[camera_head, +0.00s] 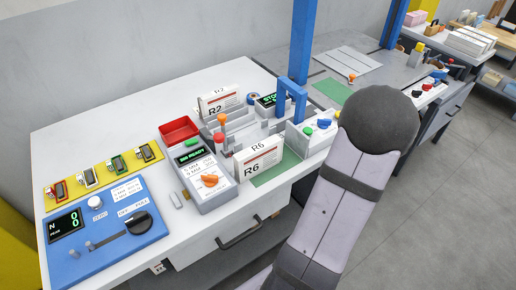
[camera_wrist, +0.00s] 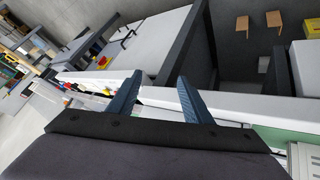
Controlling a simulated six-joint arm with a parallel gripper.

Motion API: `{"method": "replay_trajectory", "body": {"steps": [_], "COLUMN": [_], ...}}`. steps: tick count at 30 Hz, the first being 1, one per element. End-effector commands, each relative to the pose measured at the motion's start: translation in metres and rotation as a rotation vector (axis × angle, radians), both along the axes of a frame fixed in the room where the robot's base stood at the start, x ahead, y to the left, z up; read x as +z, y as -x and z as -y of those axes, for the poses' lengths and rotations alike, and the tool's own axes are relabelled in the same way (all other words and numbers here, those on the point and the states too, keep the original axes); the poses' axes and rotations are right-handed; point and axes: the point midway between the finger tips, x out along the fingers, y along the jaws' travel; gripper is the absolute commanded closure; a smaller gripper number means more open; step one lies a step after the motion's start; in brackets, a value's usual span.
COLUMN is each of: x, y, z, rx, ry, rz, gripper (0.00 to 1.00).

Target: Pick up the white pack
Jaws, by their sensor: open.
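Two white packs with red-and-black printed labels stand on the white table in the head view. The pack marked R6 (camera_head: 264,160) stands upright near the front edge, beside a green mat. The pack marked R2 (camera_head: 219,102) stands farther back, by a grey slotted rack. My gripper (camera_wrist: 158,96) shows in the wrist view with its two blue fingers apart and nothing held between them. In the head view my arm is at the right front and its gripper cannot be seen. I cannot make out either pack in the wrist view.
The white table (camera_head: 85,118) also carries a red tray (camera_head: 179,131), a grey device with an orange knob (camera_head: 209,181), a blue panel with a lever (camera_head: 105,232) and a blue arch (camera_head: 291,98). A blue post (camera_head: 301,40) rises behind. The table's back left is clear.

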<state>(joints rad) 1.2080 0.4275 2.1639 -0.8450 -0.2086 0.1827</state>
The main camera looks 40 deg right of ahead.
Motion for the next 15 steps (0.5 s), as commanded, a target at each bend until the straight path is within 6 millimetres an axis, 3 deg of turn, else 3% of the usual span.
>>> {"method": "replay_trajectory", "body": {"steps": [1, 15], "x": [0.021, 0.129], "y": [-0.011, -0.093], "z": [-0.003, -0.053], "rx": [0.081, 0.881], "ry": [0.042, 0.421], "rz": [-0.051, -0.567], "gripper": [0.55, 0.55]}}
